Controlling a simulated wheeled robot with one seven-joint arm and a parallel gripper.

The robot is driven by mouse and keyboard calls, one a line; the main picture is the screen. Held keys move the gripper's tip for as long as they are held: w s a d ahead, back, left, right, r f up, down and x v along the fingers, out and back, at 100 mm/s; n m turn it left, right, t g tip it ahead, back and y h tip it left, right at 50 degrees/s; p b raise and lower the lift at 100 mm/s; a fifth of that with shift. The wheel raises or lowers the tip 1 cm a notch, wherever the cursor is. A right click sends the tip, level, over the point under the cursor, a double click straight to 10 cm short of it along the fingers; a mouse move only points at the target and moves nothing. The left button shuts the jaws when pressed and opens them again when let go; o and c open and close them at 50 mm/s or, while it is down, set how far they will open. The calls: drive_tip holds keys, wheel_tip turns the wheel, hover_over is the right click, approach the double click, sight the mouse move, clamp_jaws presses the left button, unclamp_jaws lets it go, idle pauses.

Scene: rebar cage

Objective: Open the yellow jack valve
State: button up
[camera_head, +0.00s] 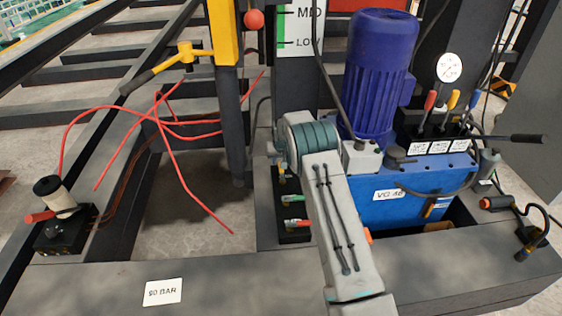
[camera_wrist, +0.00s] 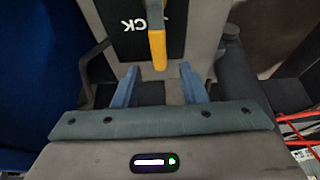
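The yellow jack valve handle (camera_wrist: 157,45) hangs from a black plate (camera_wrist: 130,40) with upside-down white letters, of which "CK" is readable, at the top of the wrist view. My gripper (camera_wrist: 157,72) is open, with its two blue fingers apart and nothing held. The handle's lower end lies between the fingertips in the picture, nearly level with them. I cannot tell whether they touch. In the head view my arm hides the gripper and the yellow handle. A black valve panel with a green handle (camera_head: 292,198) and a red handle (camera_head: 297,223) shows just left of my arm.
A blue hydraulic unit (camera_head: 410,200) with a blue motor (camera_head: 380,75) and coloured levers (camera_head: 453,100) stands right of my arm. Red hoses (camera_head: 180,150) lie on the left. A dark upright post (camera_head: 233,125) stands left of the panel.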

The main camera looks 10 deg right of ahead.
sight(282, 178)
drive_tip(key=p+v, duration=0.2)
drive_tip(key=v, duration=0.8)
drive_tip(key=shift+s+r, duration=0.1)
drive_tip(key=shift+r, duration=0.05)
